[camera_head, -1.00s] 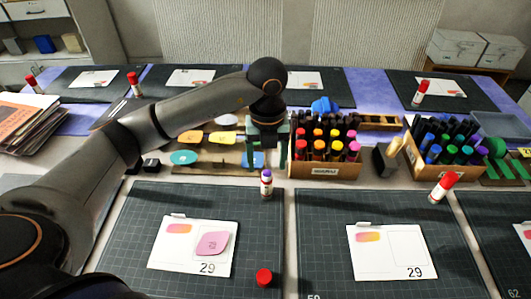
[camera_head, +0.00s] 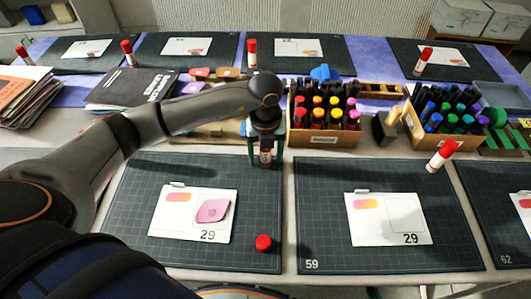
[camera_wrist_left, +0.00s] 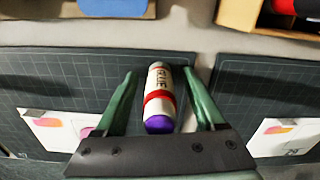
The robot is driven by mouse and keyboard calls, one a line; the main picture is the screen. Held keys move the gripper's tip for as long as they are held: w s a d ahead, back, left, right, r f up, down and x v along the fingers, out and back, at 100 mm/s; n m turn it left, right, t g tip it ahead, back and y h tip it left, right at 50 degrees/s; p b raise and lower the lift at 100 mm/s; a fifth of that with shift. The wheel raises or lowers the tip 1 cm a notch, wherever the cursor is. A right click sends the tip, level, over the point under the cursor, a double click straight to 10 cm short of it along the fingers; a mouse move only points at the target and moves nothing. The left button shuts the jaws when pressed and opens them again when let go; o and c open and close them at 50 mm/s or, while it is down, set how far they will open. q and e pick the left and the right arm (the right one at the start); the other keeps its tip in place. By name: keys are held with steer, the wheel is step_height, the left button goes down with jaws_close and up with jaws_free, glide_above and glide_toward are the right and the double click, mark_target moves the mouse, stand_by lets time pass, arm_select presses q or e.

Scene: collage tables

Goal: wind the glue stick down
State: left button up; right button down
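The glue stick (camera_head: 265,157) stands uncapped near the back right corner of the left grey mat (camera_head: 140,215). In the left wrist view the glue stick (camera_wrist_left: 160,92) is white with a red band, and its purple glue end (camera_wrist_left: 159,124) faces the camera. My left gripper (camera_head: 265,163) is lowered over it from above. Its green fingers (camera_wrist_left: 160,72) are open on either side of the stick, with a visible gap on each side. In the head view the gripper hides the stick's top. A red cap (camera_head: 263,243) lies at the mat's front right. My right gripper is out of view.
A card with a pink piece (camera_head: 213,211) lies on the left mat. A wooden box of markers (camera_head: 325,138) stands behind and to the right. Another capped glue stick (camera_head: 441,156) stands on the right mat (camera_head: 320,235). The mat between card and stick is clear.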

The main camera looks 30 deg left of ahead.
arm_select(q)
jaws_close()
stand_by(0.8)
